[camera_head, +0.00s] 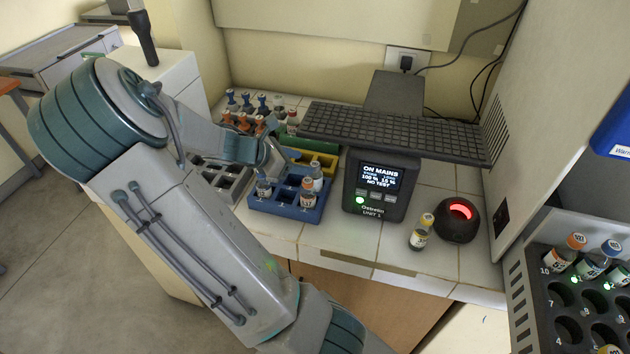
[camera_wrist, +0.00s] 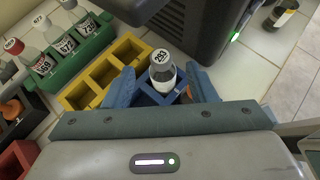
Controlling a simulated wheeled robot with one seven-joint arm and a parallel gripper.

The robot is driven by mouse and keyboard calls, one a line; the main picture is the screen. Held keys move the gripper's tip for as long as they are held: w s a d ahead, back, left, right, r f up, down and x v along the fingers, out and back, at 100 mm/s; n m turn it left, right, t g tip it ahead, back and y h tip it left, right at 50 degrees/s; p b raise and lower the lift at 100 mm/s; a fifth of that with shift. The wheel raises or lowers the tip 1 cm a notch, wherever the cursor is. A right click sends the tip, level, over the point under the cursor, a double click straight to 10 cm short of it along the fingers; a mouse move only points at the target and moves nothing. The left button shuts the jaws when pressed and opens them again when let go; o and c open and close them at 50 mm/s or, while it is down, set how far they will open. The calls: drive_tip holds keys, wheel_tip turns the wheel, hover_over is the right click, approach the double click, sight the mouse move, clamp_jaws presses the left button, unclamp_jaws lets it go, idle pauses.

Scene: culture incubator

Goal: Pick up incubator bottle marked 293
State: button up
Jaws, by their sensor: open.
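The bottle marked 293 (camera_wrist: 163,72) shows in the wrist view, with a pale round cap bearing the number and clear glass below. It stands in the blue rack (camera_wrist: 150,98), its lower part hidden. My gripper (camera_wrist: 163,84) is open, with one blue finger to the left of the bottle and one to the right; I cannot tell whether either touches it. In the head view my gripper (camera_head: 276,160) is over the left-back part of the blue rack (camera_head: 288,211). Several bottles stand in that rack; their labels are too small to tell which is 293.
A yellow rack (camera_wrist: 103,72) sits beside the blue one, then a green rack (camera_wrist: 85,50) with bottles. A dark Unit 1 device (camera_head: 376,186) stands close right, with a loose bottle (camera_head: 420,232) and a red-glowing round device (camera_head: 457,220) beyond.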

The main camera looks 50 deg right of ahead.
sight(313, 165)
drive_tip(key=shift+x, duration=2.25)
clamp_jaws()
drive_tip(key=shift+r, duration=0.1)
